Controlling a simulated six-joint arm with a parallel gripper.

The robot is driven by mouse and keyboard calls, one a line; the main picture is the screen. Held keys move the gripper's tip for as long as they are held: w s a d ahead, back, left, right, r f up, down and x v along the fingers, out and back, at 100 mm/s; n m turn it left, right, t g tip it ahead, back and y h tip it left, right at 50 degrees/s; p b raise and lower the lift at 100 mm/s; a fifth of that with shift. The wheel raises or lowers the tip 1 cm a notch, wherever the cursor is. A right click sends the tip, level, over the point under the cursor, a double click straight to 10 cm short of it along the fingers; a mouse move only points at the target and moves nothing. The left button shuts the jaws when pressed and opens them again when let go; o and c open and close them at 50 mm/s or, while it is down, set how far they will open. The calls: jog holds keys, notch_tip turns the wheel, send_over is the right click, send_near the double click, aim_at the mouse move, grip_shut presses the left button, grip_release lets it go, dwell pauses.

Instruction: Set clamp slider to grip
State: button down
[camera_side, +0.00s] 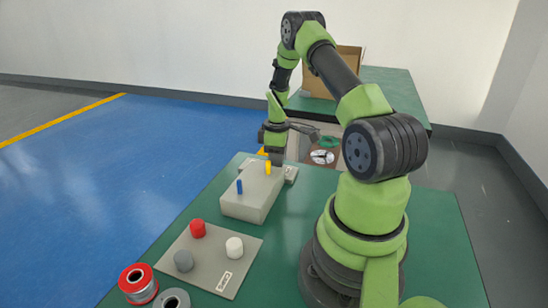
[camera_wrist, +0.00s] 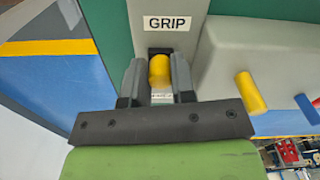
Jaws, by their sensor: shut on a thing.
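The clamp slider's yellow knob (camera_wrist: 159,72) sits in a slot in a grey fixture, close to the "GRIP" label (camera_wrist: 166,23) in the wrist view. A short dark stretch of slot shows between the knob and that label. A second, smaller label (camera_wrist: 162,97) is below the knob, partly covered and unreadable. My gripper (camera_wrist: 157,78) has one finger on each side of the knob and is shut on it. In the side view my gripper (camera_side: 276,158) is down at the grey fixture (camera_side: 291,174), behind the grey block; the knob is hidden there.
A grey block (camera_side: 247,205) with a yellow peg (camera_side: 267,168) and a blue peg (camera_side: 239,186) stands right beside the fixture. A grey plate (camera_side: 215,278) carries red, grey and white cylinders. Spools (camera_side: 138,282) stand at the front left. The green table is clear to the right of the block.

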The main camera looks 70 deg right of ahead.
jog(key=c, duration=1.2)
grip_release()
jog(key=shift+s, duration=0.2)
notch_tip(320, 180, up, 10)
